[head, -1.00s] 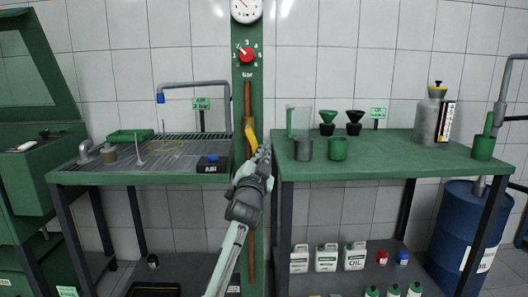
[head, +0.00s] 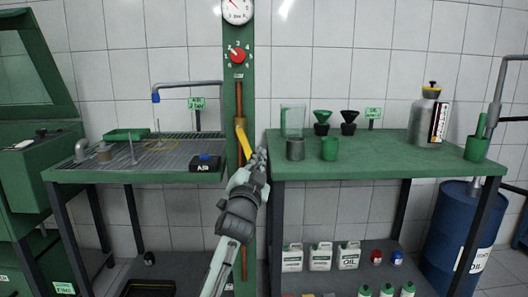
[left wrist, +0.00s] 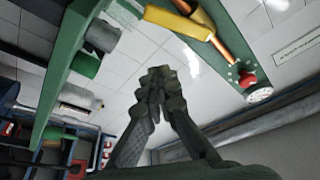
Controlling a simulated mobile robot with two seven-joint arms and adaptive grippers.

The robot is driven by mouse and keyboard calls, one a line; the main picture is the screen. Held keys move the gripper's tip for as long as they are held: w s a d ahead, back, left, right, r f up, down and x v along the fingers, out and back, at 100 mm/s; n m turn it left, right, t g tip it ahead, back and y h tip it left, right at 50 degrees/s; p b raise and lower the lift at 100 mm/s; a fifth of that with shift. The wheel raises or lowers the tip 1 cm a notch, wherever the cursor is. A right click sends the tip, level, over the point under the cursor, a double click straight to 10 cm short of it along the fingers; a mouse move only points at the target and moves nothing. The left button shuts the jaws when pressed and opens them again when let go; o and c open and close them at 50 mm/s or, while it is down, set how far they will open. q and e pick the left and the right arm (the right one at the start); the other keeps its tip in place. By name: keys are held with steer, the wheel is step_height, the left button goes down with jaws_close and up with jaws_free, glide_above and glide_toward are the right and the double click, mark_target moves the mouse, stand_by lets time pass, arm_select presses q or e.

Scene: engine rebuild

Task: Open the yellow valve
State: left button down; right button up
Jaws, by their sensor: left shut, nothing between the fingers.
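The yellow valve (head: 243,140) has a lever on the copper pipe (head: 239,100) that runs down the green post. The lever slants slightly from the pipe, its lower end toward the right. In the left wrist view the yellow lever (left wrist: 182,21) lies at the top, at a small angle to the pipe. My left gripper (head: 260,158) is shut and empty, just right of the lever's lower end in the head view. Its fingers (left wrist: 158,76) show closed together in the left wrist view, with a visible gap in the picture to the lever. My right gripper is not in view.
A red knob (head: 238,55) and a gauge (head: 237,9) sit above on the post. The green bench (head: 400,160) with cups and funnels stands close right of my gripper. A grated wash table (head: 120,172) with a black AIR box (head: 205,162) stands left.

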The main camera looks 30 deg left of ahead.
arm_select(q)
steer(key=shift+r+v, duration=0.15)
steer(key=shift+v, duration=0.7)
steer(key=shift+r+v, duration=0.15)
steer(key=shift+v, duration=0.65)
steer(key=shift+s, duration=0.1)
